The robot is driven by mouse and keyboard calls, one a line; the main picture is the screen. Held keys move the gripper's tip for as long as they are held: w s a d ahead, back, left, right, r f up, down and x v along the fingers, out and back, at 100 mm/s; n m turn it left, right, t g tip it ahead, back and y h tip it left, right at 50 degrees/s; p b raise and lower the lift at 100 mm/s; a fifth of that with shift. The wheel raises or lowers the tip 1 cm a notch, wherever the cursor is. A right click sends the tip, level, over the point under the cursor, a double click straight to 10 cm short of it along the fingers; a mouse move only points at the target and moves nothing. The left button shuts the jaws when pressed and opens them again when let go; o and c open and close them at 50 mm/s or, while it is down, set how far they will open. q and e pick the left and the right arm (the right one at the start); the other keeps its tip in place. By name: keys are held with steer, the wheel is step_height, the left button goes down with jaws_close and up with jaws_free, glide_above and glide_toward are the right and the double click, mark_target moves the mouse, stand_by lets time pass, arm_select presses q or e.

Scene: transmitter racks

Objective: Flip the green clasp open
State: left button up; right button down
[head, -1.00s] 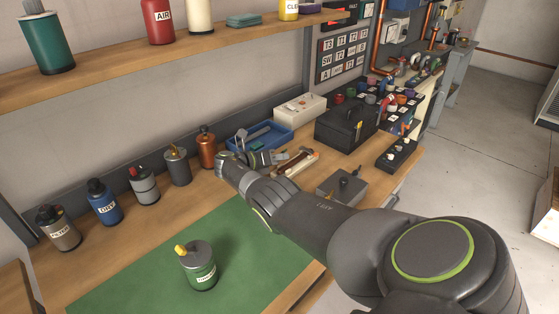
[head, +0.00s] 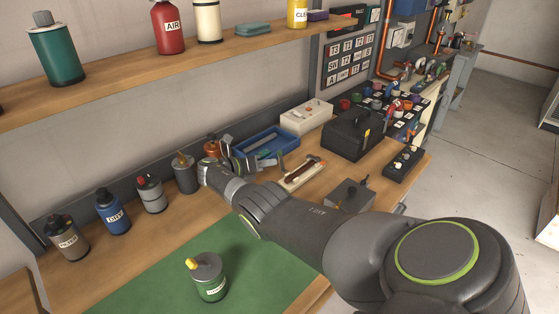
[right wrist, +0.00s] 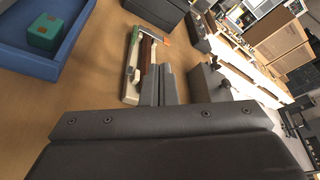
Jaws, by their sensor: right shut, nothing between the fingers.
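A small pale fixture (head: 291,184) holding a dark brown bar (head: 305,168) lies on the wooden bench, right of the blue tray. In the right wrist view the fixture (right wrist: 129,89) shows a green upright piece (right wrist: 134,35) at its far end, seemingly the green clasp; its exact position is hard to tell. The brown bar (right wrist: 150,54) runs along the fixture. My right gripper (head: 276,160) is shut and empty, left of the fixture in the head view. Its closed fingers (right wrist: 166,70) point toward the fixture in the wrist view and overlap its near part; contact cannot be told. My left gripper is out of view.
A blue tray (head: 244,147) with a green block (right wrist: 45,32) lies beside the gripper. Several canisters line the wall, including an orange one (head: 211,147). A black toolbox (head: 350,138) and grey box (head: 345,197) stand right. A green mat (head: 150,283) bears a labelled jar (head: 209,280).

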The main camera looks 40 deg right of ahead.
steer(key=b+v, duration=0.2)
steer(key=v, duration=1)
steer(key=shift+w+f, duration=0.1)
steer(key=shift+f, duration=0.1)
